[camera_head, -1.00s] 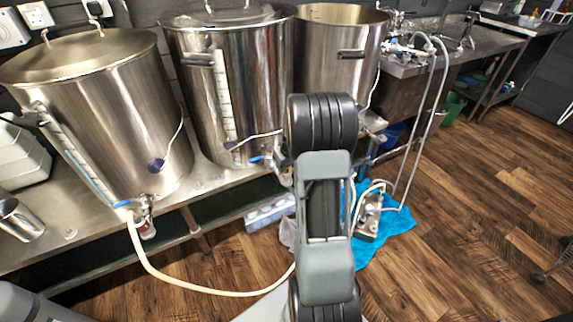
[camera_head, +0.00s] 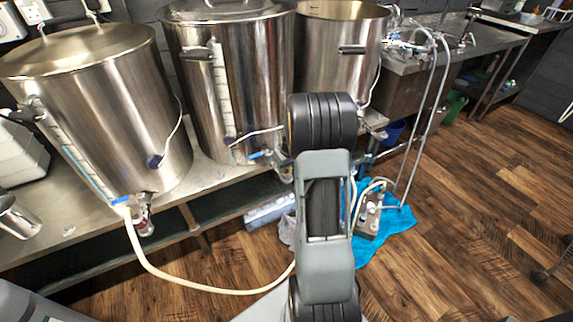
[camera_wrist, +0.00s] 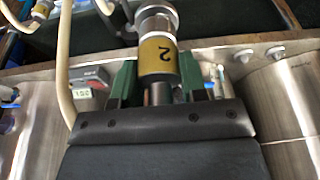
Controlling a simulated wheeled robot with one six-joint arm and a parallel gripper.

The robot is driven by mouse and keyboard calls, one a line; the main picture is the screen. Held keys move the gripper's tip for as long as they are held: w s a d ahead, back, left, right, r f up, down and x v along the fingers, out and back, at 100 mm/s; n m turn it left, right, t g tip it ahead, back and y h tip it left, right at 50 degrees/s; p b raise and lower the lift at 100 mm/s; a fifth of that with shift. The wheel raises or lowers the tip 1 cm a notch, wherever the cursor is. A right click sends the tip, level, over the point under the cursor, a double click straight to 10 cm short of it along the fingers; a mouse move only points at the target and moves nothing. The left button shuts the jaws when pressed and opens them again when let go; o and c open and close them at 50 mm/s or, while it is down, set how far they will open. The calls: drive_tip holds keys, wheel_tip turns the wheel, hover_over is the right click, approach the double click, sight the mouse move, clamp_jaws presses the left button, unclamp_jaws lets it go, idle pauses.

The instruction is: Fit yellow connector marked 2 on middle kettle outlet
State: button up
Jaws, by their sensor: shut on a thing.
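The connector (camera_wrist: 158,58) has a yellow band with a black 2, upside down in the wrist view, and a metal collar. My gripper (camera_wrist: 157,78) has green fingers on both sides of it and is shut on it. The middle kettle (camera_head: 232,90) is a tall lidded steel pot with a blue-handled outlet valve (camera_head: 258,154) low at its front right. In the head view my arm hides the gripper and connector, close to that outlet. I cannot tell whether the connector touches the outlet.
The left kettle (camera_head: 100,110) has a pale hose (camera_head: 175,280) at its outlet, curving over the floor. An open-topped kettle (camera_head: 338,60) stands at the right. A pump (camera_head: 369,212) sits on a blue cloth (camera_head: 402,222).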

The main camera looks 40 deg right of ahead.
drive_tip(key=shift+f, duration=0.35)
drive_tip(key=o, duration=1.1)
drive_tip(key=shift+r, duration=0.1)
drive_tip(key=p+v, duration=0.2)
drive_tip(key=v, duration=1.1)
drive_tip(key=shift+r, duration=0.4)
